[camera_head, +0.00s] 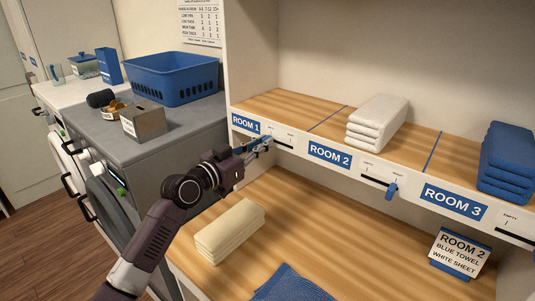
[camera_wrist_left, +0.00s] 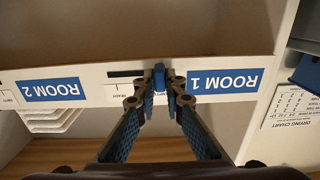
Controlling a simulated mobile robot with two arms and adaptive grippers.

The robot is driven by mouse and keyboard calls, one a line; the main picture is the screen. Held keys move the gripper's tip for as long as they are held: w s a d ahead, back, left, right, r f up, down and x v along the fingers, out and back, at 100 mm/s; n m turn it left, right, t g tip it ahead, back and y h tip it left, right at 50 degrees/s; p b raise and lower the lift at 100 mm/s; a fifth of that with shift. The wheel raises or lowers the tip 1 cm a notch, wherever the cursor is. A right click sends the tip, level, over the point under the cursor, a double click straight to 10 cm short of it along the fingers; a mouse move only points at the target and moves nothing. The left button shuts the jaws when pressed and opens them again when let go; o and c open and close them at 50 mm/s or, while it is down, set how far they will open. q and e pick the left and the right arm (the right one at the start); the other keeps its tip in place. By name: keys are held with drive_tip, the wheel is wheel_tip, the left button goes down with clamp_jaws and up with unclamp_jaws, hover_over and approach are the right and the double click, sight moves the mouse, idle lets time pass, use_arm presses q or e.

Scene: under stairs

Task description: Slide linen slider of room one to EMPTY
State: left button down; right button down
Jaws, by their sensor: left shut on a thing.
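The room one slider is a small blue knob (camera_wrist_left: 159,74) on the white shelf edge, seen upside down in the left wrist view. It stands at the end of its dark slot (camera_wrist_left: 125,73) closest to the blue ROOM 1 label (camera_wrist_left: 226,81); the bare slot runs toward the READY mark. My left gripper (camera_head: 265,142) is at the shelf edge just right of the ROOM 1 label (camera_head: 246,124). In the left wrist view its fingertips (camera_wrist_left: 159,92) are shut on the knob. The fingers hide the mark beside the knob. My right gripper is not in view.
The ROOM 2 slider (camera_head: 391,191) is at its right end. White folded linen (camera_head: 378,122) and blue towels (camera_head: 507,160) lie on the upper shelf; cream linen (camera_head: 230,229) lies below. A metal box (camera_head: 145,121) and blue basket (camera_head: 172,78) stand on the machine at left.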

use_arm(q)
drive_tip(key=shift+a, duration=0.2)
drive_tip(key=c, duration=2.1)
unclamp_jaws()
drive_tip(key=shift+w, duration=0.1)
drive_tip(key=shift+o, duration=0.6)
drive_tip(key=shift+a, duration=0.1)
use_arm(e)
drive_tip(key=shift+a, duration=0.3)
use_arm(q)
drive_tip(key=v, duration=1.2)
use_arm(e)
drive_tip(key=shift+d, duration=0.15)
use_arm(q)
drive_tip(key=shift+f, duration=0.1)
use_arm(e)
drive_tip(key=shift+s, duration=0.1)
